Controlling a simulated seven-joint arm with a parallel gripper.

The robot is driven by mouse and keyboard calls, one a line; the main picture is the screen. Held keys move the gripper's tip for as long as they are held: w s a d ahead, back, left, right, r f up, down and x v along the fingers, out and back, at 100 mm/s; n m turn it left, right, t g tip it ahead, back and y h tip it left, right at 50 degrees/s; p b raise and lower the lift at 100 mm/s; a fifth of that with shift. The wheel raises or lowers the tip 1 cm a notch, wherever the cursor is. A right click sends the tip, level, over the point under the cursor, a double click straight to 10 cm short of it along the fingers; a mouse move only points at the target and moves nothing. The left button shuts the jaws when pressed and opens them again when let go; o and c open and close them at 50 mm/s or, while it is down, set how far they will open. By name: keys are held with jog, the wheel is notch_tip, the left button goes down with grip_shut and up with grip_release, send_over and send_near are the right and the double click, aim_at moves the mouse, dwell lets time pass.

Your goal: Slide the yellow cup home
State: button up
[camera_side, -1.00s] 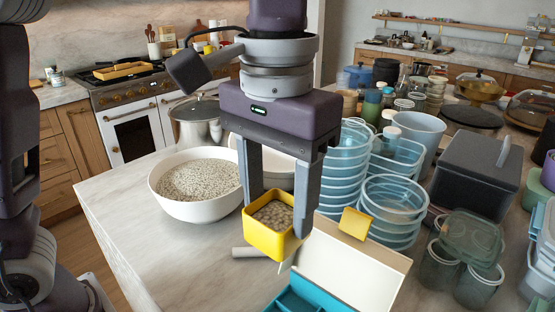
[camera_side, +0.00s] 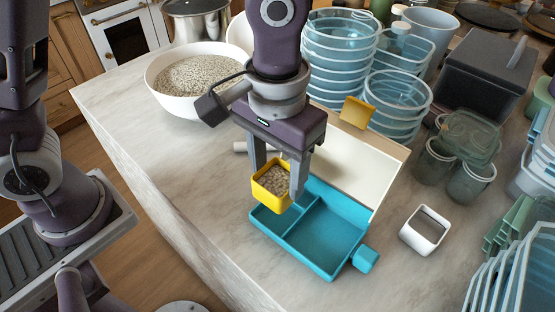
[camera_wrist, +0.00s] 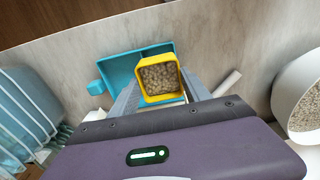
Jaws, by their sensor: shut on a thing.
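My gripper (camera_side: 276,167) is shut on the yellow cup (camera_side: 264,197), with one finger on each side of it. The cup is square, upright and filled with pale speckled grains or beans. It also shows between the fingers in the wrist view (camera_wrist: 158,98). In the side view the cup overlaps the back left part of a teal tray (camera_side: 338,268), which has a divider and an open cream lid (camera_side: 350,165) with a yellow tab (camera_side: 356,112). The cup appears held above the tray; the exact gap is hard to tell.
A white bowl of similar grains (camera_side: 157,101) stands at the back left. Stacked clear blue containers (camera_side: 340,60) stand behind the lid. The counter's front left is clear.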

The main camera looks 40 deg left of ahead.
aim_at(277, 193)
jog(key=shift+f, duration=2.35)
jog(key=shift+f, duration=1.45)
jog(key=o, duration=1.5)
jog(key=shift+c, duration=0.2)
notch_tip(277, 193, up, 7)
jog(key=shift+r, duration=0.1)
